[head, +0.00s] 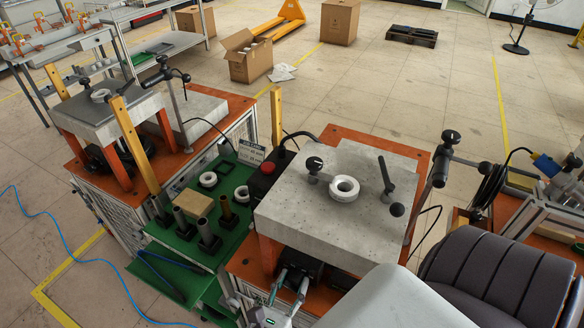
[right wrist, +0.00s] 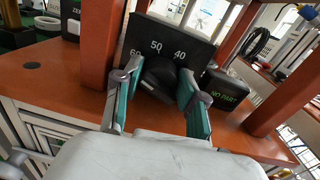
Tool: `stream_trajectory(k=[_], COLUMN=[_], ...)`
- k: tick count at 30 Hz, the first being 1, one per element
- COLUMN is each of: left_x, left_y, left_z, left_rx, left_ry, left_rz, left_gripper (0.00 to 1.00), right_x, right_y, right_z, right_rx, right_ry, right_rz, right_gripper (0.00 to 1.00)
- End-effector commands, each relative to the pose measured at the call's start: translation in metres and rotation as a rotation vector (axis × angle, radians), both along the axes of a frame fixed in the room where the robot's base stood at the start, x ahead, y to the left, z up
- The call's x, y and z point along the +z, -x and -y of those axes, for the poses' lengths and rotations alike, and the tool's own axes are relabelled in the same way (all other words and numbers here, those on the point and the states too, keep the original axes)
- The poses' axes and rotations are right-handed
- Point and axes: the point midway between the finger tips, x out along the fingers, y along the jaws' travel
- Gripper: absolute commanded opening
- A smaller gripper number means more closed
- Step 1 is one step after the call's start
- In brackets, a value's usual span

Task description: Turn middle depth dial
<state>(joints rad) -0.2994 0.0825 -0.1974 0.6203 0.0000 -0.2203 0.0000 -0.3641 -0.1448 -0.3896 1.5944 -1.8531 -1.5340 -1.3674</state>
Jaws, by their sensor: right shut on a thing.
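The depth dial (right wrist: 160,77) is a dark knob on the front of a black box with the numbers 60, 50 and 40 above it, in the right wrist view. The box (right wrist: 193,46) sits on the orange bench between orange legs. My right gripper (right wrist: 158,82) is shut on the dial, one teal-padded finger on each side. In the head view my right gripper (head: 291,281) is low at the front of the middle heater, below its grey block top (head: 300,205); it hides the dial there. My left gripper is not in view.
A white ring (head: 344,188) lies on the block top, beside black-knobbed handles. A black box reading NO PART (right wrist: 225,90) stands right of the dial box. A green table (head: 185,246) with dark cylinders is left.

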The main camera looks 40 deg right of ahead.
Motion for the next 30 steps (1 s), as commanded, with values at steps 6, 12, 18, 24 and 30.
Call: stream_trajectory(k=[6,12,18,24,30], left_x=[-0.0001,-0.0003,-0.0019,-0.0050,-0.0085], left_y=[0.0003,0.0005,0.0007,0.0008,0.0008], left_z=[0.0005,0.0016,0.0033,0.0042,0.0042], left_rx=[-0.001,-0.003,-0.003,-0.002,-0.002], left_ry=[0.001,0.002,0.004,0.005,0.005], left_rz=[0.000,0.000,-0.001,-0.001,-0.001], left_gripper=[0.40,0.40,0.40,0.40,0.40], right_x=[-0.0004,-0.0006,-0.0013,-0.0023,-0.0030], right_y=[0.0005,0.0008,0.0014,0.0019,0.0023], right_z=[0.0009,0.0009,0.0010,0.0013,0.0015], right_rx=[-0.001,-0.001,0.000,0.000,0.000], right_ry=[-0.003,-0.031,-0.083,-0.141,-0.189], right_rz=[0.010,0.076,0.204,0.343,0.459], right_gripper=[0.06,0.06,0.06,0.06,0.06])
